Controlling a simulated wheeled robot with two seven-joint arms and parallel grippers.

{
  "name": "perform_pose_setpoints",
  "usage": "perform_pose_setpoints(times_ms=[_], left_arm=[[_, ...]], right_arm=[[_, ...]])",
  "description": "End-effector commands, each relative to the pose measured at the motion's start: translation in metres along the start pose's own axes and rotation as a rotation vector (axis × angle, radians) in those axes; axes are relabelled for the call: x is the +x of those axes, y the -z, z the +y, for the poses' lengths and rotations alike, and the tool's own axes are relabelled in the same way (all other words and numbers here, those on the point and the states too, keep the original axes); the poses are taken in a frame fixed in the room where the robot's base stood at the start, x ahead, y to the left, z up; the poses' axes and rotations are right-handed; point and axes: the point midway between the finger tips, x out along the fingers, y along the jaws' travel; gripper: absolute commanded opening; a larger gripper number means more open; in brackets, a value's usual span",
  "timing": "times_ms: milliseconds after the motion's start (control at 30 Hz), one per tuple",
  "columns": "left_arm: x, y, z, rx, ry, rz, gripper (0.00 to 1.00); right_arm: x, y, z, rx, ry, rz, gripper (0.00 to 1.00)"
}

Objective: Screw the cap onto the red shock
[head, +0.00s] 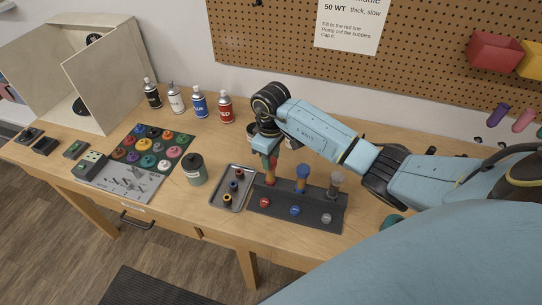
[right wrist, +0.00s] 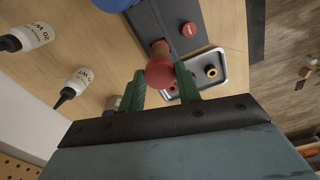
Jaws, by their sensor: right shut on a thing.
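The red shock (head: 270,178) stands upright in the dark stand (head: 320,223), at the left end of its row. My right gripper (head: 270,160) is over it, pointing down. In the right wrist view, the red shock's rounded red top (right wrist: 160,70) sits between the green fingers of my right gripper (right wrist: 161,84), with a narrower orange-brown part below. I cannot tell whether this red top is a separate cap. A red disc (head: 265,202) is on the stand's front and also shows in the right wrist view (right wrist: 189,29). My left gripper is not in view.
A blue shock (head: 303,172) and a grey shock (head: 336,181) stand right of the red one. A metal tray (head: 246,190) with small dark rings is left of the stand. A dark jar (head: 196,170) and spray cans (head: 199,103) stand further left.

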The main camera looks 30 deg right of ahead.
Motion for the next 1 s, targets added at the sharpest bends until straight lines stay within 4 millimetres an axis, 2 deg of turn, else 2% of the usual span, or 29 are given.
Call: perform_pose_setpoints(times_ms=[233, 533, 567, 700, 733, 1000], left_arm=[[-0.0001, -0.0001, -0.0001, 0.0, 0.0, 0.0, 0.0], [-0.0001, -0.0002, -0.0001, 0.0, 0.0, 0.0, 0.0], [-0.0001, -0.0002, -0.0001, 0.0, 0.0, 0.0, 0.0], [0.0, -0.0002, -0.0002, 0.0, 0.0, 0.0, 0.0], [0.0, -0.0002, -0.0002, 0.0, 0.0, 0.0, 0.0], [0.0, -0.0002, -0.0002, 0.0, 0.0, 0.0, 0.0]], right_arm=[[-0.0002, 0.0014, -0.0014, 0.127, 0.004, 0.006, 0.12], [-0.0002, 0.0, 0.0002, 0.143, 0.0, 0.002, 0.12], [-0.0002, 0.0, 0.0002, 0.143, 0.0, 0.002, 0.37], [-0.0001, -0.0001, 0.0002, 0.142, 0.0, 0.001, 0.55], [-0.0001, -0.0001, 0.0002, 0.142, 0.0, 0.001, 0.59], [-0.0005, -0.0002, 0.0001, 0.141, 0.001, 0.001, 0.59]])
